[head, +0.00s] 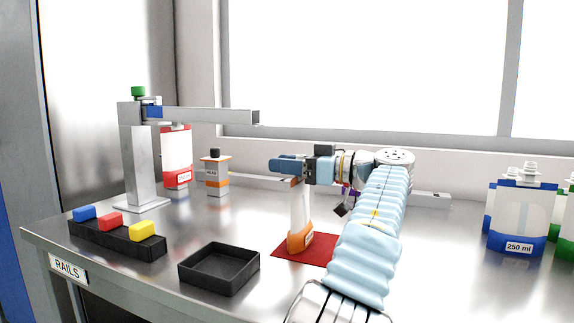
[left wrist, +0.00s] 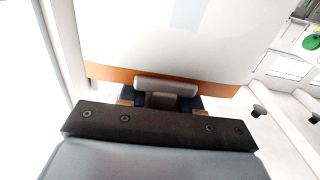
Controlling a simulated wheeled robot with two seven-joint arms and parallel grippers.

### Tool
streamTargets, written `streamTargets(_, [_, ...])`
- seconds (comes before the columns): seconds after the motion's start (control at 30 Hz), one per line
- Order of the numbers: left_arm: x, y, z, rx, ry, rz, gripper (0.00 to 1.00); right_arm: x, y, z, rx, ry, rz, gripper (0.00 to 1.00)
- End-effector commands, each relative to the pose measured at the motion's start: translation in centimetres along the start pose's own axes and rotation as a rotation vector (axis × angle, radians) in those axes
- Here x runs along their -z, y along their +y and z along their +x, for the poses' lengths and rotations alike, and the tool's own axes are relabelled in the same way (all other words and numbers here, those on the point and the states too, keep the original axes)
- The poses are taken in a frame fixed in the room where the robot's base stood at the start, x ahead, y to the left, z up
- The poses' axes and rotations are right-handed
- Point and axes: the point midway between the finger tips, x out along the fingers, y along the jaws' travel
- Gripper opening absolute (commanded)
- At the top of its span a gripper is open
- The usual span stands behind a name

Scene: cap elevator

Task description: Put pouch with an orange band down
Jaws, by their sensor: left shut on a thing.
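The pouch with an orange band (head: 301,213) is upright in the head view, white with an orange lower end and a small label. Its lower end is over the red mat (head: 284,249); I cannot tell whether it touches. My left gripper (head: 285,165) is shut on the top of the pouch. In the left wrist view, the pouch (left wrist: 165,45) fills the upper middle, with an orange strip across it next to the gripper (left wrist: 166,88). My right gripper is not in view.
A black open tray (head: 219,285) stands left of the mat. A black rack (head: 115,241) holds blue, red and yellow blocks. A grey stand (head: 142,155) carries a red-banded pouch (head: 177,160). An orange-labelled bottle (head: 214,172) stands behind. Blue-banded pouches (head: 517,245) stand at right.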

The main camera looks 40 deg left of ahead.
Motion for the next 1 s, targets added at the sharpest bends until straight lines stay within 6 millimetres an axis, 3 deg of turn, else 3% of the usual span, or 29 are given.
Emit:
streamTargets(0.07, [-0.4, 0.0, 0.0, 0.000, 0.000, 0.000, 0.00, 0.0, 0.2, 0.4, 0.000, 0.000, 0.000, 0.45])
streamTargets(0.1, [-0.4, 0.0, 0.0, 0.000, 0.000, 0.000, 0.34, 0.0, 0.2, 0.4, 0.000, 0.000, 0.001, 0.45])
streamTargets(0.27, [-0.2, 0.0, 0.0, 0.000, 0.000, 0.000, 0.58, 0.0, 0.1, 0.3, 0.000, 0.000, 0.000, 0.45])
streamTargets(0.63, [0.3, 0.0, -0.1, -0.001, 0.000, 0.000, 0.58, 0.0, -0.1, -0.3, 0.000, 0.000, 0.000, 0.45])
streamTargets(1.0, [0.5, 0.1, -8.2, -0.002, 0.003, 0.000, 0.58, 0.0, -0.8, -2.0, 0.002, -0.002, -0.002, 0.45])
